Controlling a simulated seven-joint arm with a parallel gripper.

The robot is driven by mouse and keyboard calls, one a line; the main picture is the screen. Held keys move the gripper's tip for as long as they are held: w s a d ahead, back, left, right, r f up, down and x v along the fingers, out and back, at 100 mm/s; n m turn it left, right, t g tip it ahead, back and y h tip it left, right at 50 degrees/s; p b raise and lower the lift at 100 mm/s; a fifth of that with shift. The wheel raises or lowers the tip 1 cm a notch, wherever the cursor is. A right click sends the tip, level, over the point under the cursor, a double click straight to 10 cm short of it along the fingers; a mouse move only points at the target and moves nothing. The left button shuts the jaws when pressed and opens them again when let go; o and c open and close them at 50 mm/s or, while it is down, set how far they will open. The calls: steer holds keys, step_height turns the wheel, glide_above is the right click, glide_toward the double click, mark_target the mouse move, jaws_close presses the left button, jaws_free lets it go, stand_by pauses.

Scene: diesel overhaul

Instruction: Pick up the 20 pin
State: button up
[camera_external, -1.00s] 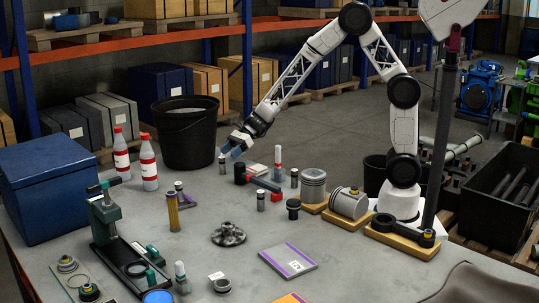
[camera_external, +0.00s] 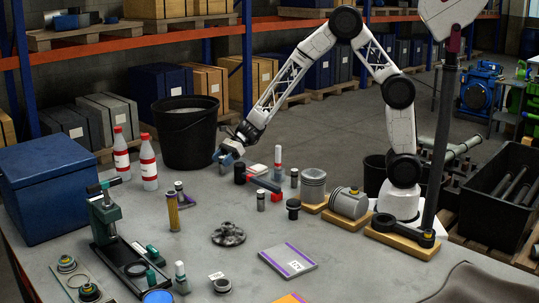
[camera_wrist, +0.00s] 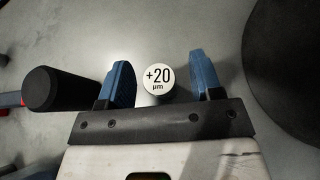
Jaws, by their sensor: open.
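The 20 pin (camera_wrist: 160,78) shows end-on in the wrist view as a small upright cylinder with a white cap marked "+20 µm". My gripper (camera_external: 223,158) is open, with one blue finger on each side of the pin. In the wrist view the pin is nearer the left finger, with a wider gap to the right finger. I cannot tell whether the left finger touches it. In the external view my fingers mostly hide the pin, at the back of the grey table beside the black bucket.
The black bucket (camera_external: 187,135) stands close on one side. A hammer with a black head (camera_external: 240,173) lies close on the other; its head (camera_wrist: 62,90) fills the wrist view's left. Two red-capped bottles (camera_external: 149,165) stand left. The table front has free room.

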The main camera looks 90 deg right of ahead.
stand_by(0.4)
jaws_close()
steer(key=shift+r, duration=0.15)
steer(key=shift+r, duration=1.35)
steer(key=shift+s+r, duration=0.2)
steer(key=shift+r, duration=0.15)
steer(key=s, duration=0.5)
steer(key=s+r, duration=0.1)
steer(key=s, duration=0.9)
steer(key=shift+s+a+r, duration=0.15)
steer(key=shift+s, duration=0.15)
